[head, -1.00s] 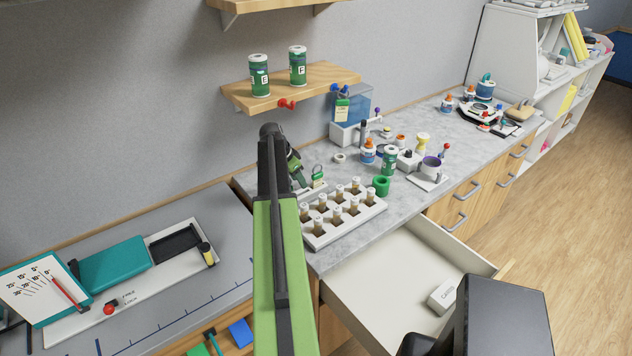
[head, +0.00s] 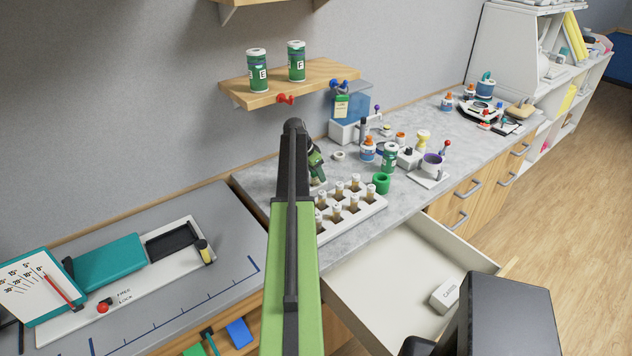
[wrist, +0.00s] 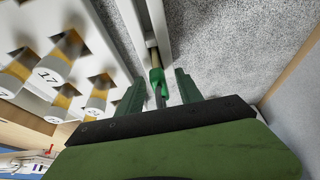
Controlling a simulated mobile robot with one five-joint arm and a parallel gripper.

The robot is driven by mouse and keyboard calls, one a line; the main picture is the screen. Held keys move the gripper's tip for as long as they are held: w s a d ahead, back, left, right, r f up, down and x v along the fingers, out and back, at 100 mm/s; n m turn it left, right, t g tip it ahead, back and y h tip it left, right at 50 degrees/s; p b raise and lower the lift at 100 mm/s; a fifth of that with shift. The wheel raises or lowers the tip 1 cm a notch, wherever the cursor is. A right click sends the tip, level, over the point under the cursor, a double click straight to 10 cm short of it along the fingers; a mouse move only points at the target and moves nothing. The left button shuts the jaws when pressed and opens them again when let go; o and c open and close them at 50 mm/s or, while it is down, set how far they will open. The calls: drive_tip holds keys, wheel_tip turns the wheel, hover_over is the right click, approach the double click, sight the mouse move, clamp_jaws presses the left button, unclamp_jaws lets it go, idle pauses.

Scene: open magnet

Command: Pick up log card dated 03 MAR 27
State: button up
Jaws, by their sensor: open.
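No card with a readable date 03 MAR 27 shows in either view. A small tag with a green top (head: 342,105) hangs at the blue tank at the back, its writing too small to read. My gripper (head: 318,172) is behind the vial rack, low over the counter and partly hidden by my arm. In the wrist view my gripper (wrist: 157,88) is open. A small green piece (wrist: 158,82) at the end of a white bar (wrist: 148,25) shows between its fingers; I cannot tell whether they touch.
The white vial rack (head: 350,223) stands close beside my gripper, with several capped vials. An open drawer (head: 375,290) below holds a white box (head: 446,294) with lettering. A shelf (head: 290,82) bears two green cans.

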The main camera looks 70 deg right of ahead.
drive_tip(key=shift+r, duration=0.1)
drive_tip(key=shift+c, duration=0.3)
clamp_jaws()
drive_tip(key=shift+r, duration=0.15)
